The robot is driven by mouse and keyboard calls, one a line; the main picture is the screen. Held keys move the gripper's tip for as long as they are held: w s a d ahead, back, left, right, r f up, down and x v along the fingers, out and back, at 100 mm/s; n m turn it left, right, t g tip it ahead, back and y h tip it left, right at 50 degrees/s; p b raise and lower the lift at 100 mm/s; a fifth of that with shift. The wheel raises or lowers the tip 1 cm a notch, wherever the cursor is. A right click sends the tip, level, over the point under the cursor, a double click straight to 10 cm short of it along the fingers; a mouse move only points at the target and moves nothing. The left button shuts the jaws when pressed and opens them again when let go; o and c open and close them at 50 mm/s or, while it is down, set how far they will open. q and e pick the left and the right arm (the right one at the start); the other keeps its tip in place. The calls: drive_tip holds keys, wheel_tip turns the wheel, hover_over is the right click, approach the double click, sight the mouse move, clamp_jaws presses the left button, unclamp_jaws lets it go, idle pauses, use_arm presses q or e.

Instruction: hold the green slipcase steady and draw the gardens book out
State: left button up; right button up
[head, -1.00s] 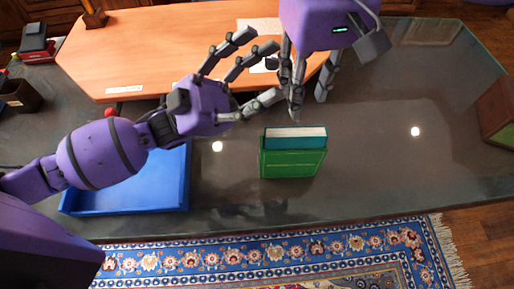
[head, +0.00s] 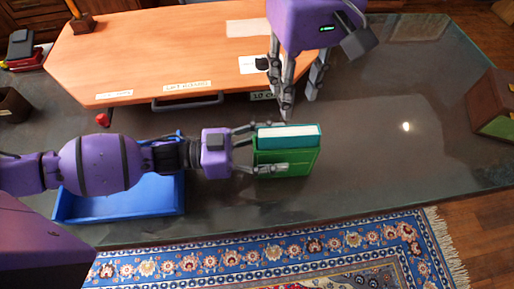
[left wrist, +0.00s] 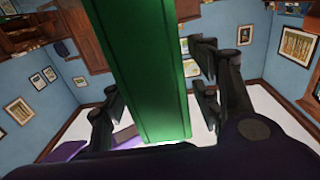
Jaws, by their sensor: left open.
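The green slipcase (head: 300,160) stands on the dark desk, and the gardens book (head: 289,132), teal with a white page block, sticks out of its top. My left gripper (head: 265,150) is open around the slipcase, with one finger in front of it and others behind. In the left wrist view the green slipcase (left wrist: 152,75) lies between the open fingers, with gaps visible on both sides. My right gripper (head: 298,104) points down just behind the book, its fingers apart and empty. Some left fingertips behind the slipcase are hidden.
A blue tray (head: 120,208) lies under my left arm. An orange board (head: 170,55) with paper labels covers the back left. A brown and green box (head: 492,105) stands at the far right. The desk right of the slipcase is clear.

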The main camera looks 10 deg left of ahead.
sight(301, 161)
use_arm(q)
drive_tip(key=shift+x, duration=1.3)
